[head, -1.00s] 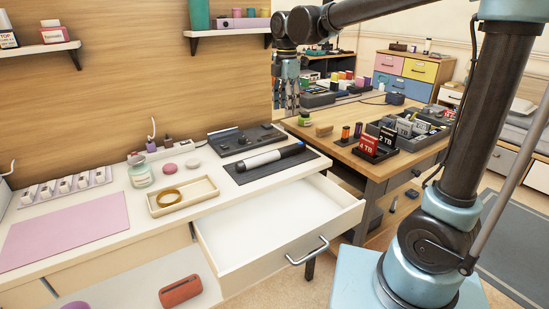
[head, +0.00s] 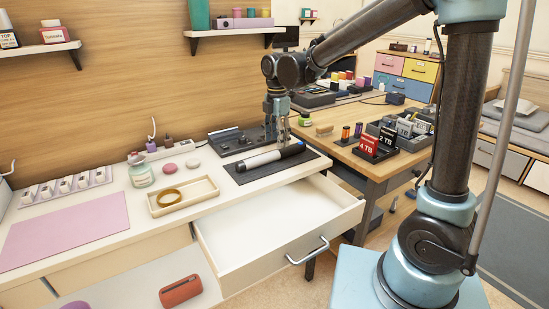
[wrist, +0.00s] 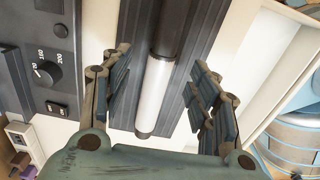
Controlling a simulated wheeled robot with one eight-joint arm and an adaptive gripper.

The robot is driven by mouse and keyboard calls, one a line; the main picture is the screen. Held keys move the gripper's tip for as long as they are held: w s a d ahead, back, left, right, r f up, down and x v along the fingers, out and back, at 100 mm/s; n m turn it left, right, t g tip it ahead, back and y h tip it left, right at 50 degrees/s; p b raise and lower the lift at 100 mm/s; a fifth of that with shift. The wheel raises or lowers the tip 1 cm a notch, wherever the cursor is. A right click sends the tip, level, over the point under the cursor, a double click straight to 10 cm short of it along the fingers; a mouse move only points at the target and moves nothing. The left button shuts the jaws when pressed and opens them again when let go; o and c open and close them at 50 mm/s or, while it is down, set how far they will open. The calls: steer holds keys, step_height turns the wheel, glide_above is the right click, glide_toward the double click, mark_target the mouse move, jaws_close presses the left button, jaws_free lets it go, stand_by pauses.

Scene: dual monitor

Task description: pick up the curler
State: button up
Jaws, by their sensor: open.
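The curler (head: 262,159) is a long cylinder with a white length and a dark end. It lies on a dark ridged mat (head: 245,175) at the right end of the white desk. In the wrist view the curler's white part (wrist: 155,95) runs between my fingers, and its dark part continues toward the top. My gripper (head: 277,138) points down over the curler, toward its dark end. In the wrist view my gripper (wrist: 157,75) is open, one finger on each side of the curler, with gaps between. The height left above the mat is hard to tell.
A dark control unit with knobs (head: 228,141) sits close behind the mat. An open white drawer (head: 285,216) juts out in front. A tray with a yellow ring (head: 204,198) stands to the left. A wooden table (head: 356,155) with boxes is at the right.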

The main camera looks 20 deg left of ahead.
mark_target(273, 156)
steer(key=shift+d+f, duration=0.2)
steer(key=shift+f, duration=2.65)
jaws_close()
